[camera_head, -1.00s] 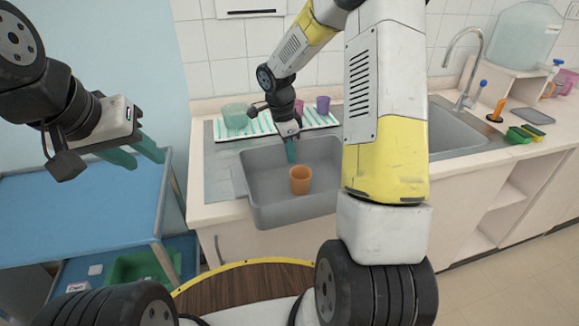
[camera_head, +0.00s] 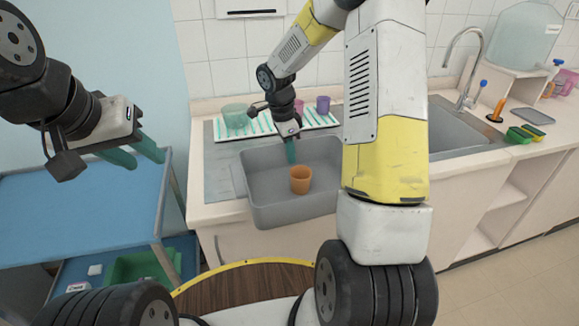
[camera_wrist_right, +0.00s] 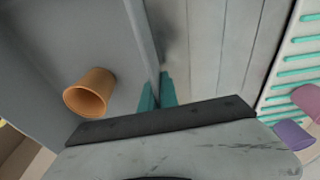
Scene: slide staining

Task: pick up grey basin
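The grey basin (camera_head: 262,212) is at the front of the counter, its near side reaching past the counter edge. I cannot tell if it is raised off the surface. An orange cup (camera_head: 301,180) stands inside it; the cup also shows in the right wrist view (camera_wrist_right: 90,93). My right gripper (camera_head: 291,151) is at the basin's far wall. In the right wrist view its teal fingers (camera_wrist_right: 158,91) are close together, one on each side of the basin wall (camera_wrist_right: 142,45), shut on it. My left gripper (camera_head: 136,154) is open and empty, above the blue cart.
A striped mat (camera_head: 262,125) with purple cups (camera_head: 322,104) and a pale green bowl (camera_head: 236,116) lies behind the basin. The sink (camera_head: 455,135) and tap are to the right. The blue cart (camera_head: 80,210) on the left has a clear top.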

